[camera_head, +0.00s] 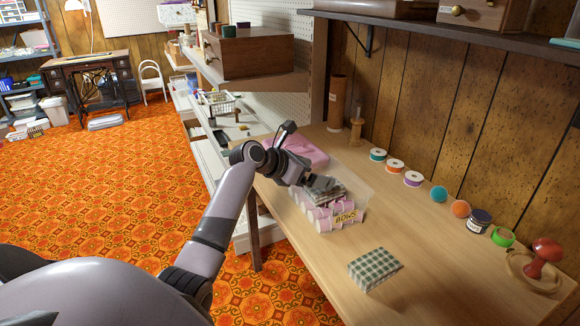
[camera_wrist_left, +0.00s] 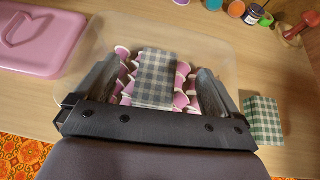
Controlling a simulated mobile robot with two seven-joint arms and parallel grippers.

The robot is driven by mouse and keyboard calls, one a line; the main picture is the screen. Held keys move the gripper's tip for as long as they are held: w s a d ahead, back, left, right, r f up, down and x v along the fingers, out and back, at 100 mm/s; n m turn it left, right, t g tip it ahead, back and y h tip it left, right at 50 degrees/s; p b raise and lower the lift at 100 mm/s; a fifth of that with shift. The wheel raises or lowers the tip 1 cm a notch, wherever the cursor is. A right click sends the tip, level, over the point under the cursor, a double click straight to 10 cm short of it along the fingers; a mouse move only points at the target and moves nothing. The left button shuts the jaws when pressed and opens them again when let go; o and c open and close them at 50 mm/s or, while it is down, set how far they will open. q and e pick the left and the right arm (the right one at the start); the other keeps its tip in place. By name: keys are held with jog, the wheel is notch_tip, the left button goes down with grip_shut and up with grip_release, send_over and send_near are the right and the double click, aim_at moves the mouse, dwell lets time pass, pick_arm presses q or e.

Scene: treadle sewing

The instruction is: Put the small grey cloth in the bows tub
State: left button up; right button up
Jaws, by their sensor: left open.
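The small grey checked cloth (camera_wrist_left: 158,78) lies on the pink-and-white bows inside the clear bows tub (camera_wrist_left: 225,60). In the head view the tub, with its yellow BOWS label (camera_head: 346,217), stands on the wooden table, and the grey cloth (camera_head: 328,196) is partly hidden by my gripper. My left gripper (camera_head: 322,184) is over the tub. In the left wrist view its fingers (camera_wrist_left: 158,68) are spread, one on each side of the cloth, with gaps between them and it. My right gripper is not in view.
A green checked cloth (camera_head: 375,268) lies on the table (camera_head: 420,235) in front of the tub. A pink case (camera_head: 300,151) sits behind the tub.

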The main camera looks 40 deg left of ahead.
pick_arm(q)
jog(key=p+v, duration=0.1)
jog(key=v, duration=0.8)
jog(key=s+d+f+m+g+y, duration=0.1)
jog(key=s+d+f+m+g, duration=0.2)
jog(key=s+d+f+m, duration=0.35)
jog(key=s+d+f+m+g+y, duration=0.15)
jog(key=s+d+f+m, duration=0.3)
jog(key=f+m, duration=0.45)
jog(key=s+d+f+m+g, duration=0.15)
jog(key=s+d+m, duration=0.25)
jog(key=s+m, duration=0.5)
jog(key=s+d+f+m+g, duration=0.1)
jog(key=s+d+m+g, duration=0.1)
jog(key=s+d+m, duration=0.5)
jog(key=w+f+m+t+p, duration=0.1)
jog(key=t+p, duration=0.1)
jog(key=w+f+m+t+p, duration=0.1)
jog(key=t, duration=0.1)
jog(key=w+f+m+t+h+p, duration=0.1)
jog(key=t+p, duration=0.1)
jog(key=shift+w+d+t+p, duration=0.3)
jog(key=shift+w+d+t, duration=0.1)
